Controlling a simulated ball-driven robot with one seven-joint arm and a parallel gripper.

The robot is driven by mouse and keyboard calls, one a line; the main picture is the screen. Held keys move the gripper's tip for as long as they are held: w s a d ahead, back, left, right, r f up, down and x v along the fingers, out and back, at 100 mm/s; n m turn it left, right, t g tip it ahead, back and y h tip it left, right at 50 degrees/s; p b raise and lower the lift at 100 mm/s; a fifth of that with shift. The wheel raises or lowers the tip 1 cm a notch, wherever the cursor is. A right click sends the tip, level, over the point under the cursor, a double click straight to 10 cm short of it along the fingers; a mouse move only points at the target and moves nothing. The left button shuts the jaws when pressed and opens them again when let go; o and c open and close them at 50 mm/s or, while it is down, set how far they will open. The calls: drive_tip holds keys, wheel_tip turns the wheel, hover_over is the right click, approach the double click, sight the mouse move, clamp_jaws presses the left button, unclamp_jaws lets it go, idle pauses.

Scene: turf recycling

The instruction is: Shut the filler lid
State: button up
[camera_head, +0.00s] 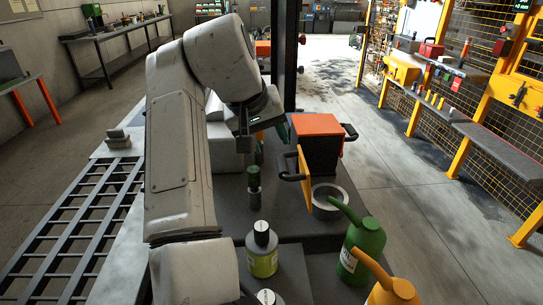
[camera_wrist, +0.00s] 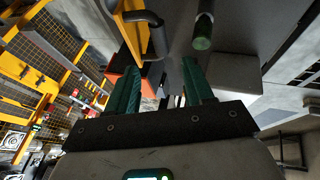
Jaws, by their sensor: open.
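The filler lid (camera_head: 305,172) is a yellow panel standing upright on edge, with a black bar handle (camera_head: 288,168) on its left face. It stands open beside the grey filler ring (camera_head: 343,198), whose round mouth is uncovered. In the wrist view the lid (camera_wrist: 132,32) and its black handle (camera_wrist: 156,34) are at the top, beyond the fingertips. My gripper (camera_wrist: 160,82) has its two green fingers apart with nothing between them. In the head view it is partly hidden by my arm, above and behind the lid's handle.
An orange-topped box (camera_head: 317,125) stands just behind the lid. A green-capped cylinder (camera_head: 254,186) stands left of the lid. A yellow-labelled bottle (camera_head: 262,252), a green can (camera_head: 366,245) and a yellow can (camera_head: 393,291) stand in front. The floor to the right is clear.

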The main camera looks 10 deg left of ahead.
sight(281, 163)
drive_tip(key=x, duration=0.9)
drive_tip(key=shift+f, duration=0.2)
drive_tip(key=shift+c, duration=0.5)
clamp_jaws()
